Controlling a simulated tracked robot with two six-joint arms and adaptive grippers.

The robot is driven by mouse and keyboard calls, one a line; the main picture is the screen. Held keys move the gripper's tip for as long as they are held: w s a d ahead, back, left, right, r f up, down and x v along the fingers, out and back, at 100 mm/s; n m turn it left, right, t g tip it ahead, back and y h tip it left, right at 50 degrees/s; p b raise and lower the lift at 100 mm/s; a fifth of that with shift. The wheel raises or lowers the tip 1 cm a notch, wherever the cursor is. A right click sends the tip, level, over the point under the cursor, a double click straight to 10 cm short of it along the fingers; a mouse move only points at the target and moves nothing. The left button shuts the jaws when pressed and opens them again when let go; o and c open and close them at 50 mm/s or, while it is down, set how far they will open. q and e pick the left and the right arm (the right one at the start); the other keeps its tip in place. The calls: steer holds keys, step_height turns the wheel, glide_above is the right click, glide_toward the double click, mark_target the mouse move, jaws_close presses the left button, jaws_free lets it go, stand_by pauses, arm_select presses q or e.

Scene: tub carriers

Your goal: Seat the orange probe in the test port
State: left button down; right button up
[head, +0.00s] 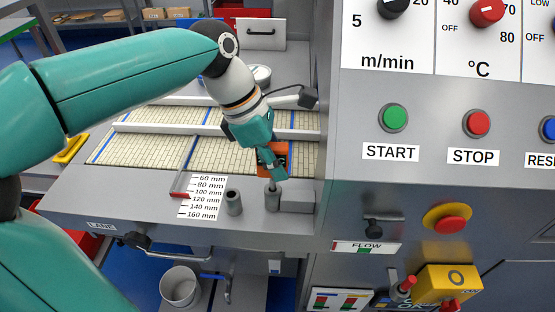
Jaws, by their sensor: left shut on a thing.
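My left gripper (280,174) reaches down over the front ledge of the conveyor, its fingers shut. Orange (265,157) shows right behind and beside the fingers; I take it for the orange probe, but the fingers hide much of it. Just below the fingertips stands a short grey cylinder (272,200) beside a grey block (297,201). A second grey cylinder (233,203) with a dark open top stands to its left. Which of these is the test port is not marked. Whether the held thing touches the cylinder below I cannot tell. My right gripper is not in view.
A white scale (200,197) in mm and a clear gauge with a red end (181,194) lie left of the cylinders. The control panel (440,130) walls off the right side. A grey bucket (181,286) stands below the ledge. The ledge's left part is clear.

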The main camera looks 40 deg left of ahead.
arm_select(q)
steer(key=shift+f+b, duration=0.65)
steer(key=shift+f, duration=0.45)
steer(key=c, duration=0.9)
jaws_free()
steer(key=shift+c, duration=0.2)
steer(key=shift+r, duration=0.15)
steer(key=v, duration=1.1)
steer(key=shift+r, duration=0.25)
steer(key=shift+s+a, duration=0.1)
